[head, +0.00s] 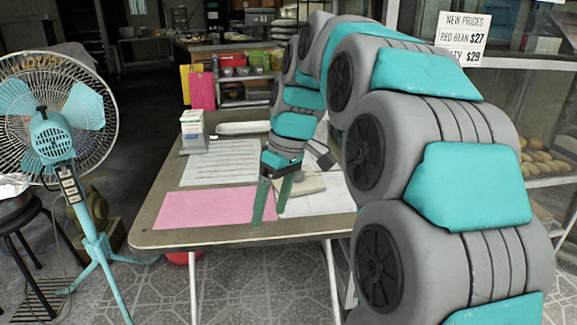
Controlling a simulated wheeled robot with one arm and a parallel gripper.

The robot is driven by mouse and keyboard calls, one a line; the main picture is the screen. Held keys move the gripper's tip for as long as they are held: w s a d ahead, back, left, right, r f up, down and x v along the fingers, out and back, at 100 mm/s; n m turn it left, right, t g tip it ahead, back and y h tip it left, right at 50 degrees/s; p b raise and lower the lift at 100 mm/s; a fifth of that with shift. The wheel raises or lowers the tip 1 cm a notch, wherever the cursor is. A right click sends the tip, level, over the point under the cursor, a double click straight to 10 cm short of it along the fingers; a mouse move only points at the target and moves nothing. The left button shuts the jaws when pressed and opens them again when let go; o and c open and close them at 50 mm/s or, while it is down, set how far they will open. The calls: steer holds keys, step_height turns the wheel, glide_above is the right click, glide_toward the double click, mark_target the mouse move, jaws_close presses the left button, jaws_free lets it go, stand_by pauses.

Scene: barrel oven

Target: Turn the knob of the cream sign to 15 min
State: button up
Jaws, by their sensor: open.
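A cream-white sign (462,32) headed "NEW PRICES" hangs at the upper right, and my arm covers part of its lower left. No knob or "15 min" mark can be made out on it. My gripper (269,218) points down over the front part of the table (160,238), its two green fingers apart with nothing between them. A beige flat object (309,184) lies on the table just right of the gripper, partly hidden by it; I cannot tell what it is or whether it has a knob.
A pink sheet (205,208), a white printed sheet (221,163) and a small white box (193,131) are on the table. A turquoise fan (52,135) stands at the left beside a dark stool (20,222). My arm fills the right side. Shelves with colored bins stand behind.

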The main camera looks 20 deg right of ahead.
steer(key=w+d+r+n+t, duration=0.15)
steer(key=w+d+r, duration=0.25)
steer(key=w+d, duration=0.45)
steer(key=n, duration=0.3)
glide_toward(300, 172)
steer(key=f, duration=0.2)
steer(key=f+t+b, duration=0.1)
steer(key=shift+s+a+f+y, duration=0.1)
steer(key=shift+a+y, duration=0.2)
steer(key=shift+a, duration=0.05)
steer(key=shift+x, duration=2.7)
jaws_close()
